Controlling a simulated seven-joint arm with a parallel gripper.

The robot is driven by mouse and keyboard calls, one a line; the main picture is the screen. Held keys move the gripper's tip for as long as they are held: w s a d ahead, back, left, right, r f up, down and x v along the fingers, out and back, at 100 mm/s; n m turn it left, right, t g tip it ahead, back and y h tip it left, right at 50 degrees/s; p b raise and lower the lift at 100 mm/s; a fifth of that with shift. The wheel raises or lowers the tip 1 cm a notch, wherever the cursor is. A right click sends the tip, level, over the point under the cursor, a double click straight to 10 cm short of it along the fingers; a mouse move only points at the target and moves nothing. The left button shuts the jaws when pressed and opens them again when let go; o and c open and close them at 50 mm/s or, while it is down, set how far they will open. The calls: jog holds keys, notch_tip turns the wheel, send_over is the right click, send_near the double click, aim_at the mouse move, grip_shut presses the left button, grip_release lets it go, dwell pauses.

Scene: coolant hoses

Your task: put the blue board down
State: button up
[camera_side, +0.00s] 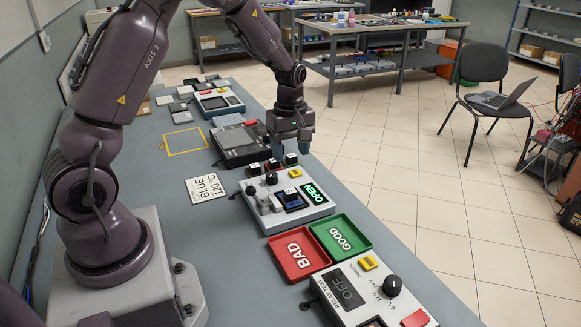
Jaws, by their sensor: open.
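My gripper (291,150) points down with its two bluish fingertips apart and nothing visible between them. It hangs over the back edge of a white test unit (312,211) whose green display reads OPEN. A small dark board with blue on it (291,200) sits in the middle of that unit, in front of and below my gripper. I cannot tell for sure that this is the blue board. Small dark blocks (273,164) with coloured bases stand in a row at the unit's back edge, close to the fingertips.
A card reading BLUE 120°C (206,188) lies left of the unit. A red BAD tray (299,270) and a green GOOD tray (360,244) look empty. A relay test unit (335,310) is nearest. A yellow outlined square (202,147) encloses bare table.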

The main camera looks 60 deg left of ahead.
jog(key=s+d+r+m+t, duration=0.1)
jog(key=s+d+r+m, duration=0.3)
jog(key=r, duration=0.4)
jog(key=s+d+r+m+t, duration=0.2)
jog(key=s+d+r+m, duration=0.1)
jog(key=d+r+m, duration=0.3)
jog(key=s+d+r+m+t, duration=0.1)
jog(key=s+d+r+m, duration=0.1)
jog(key=s+d+m, duration=0.1)
jog(key=s+d+r+m+t, duration=0.1)
jog(key=s+d+r+m, duration=0.1)
jog(key=s+m, duration=0.3)
jog(key=s+r, duration=0.1)
jog(key=s, duration=0.2)
jog(key=shift+d+r+t, duration=0.15)
jog(key=shift+d+t, duration=0.15)
jog(key=shift+d, duration=0.1)
jog(key=shift+s, duration=0.1)
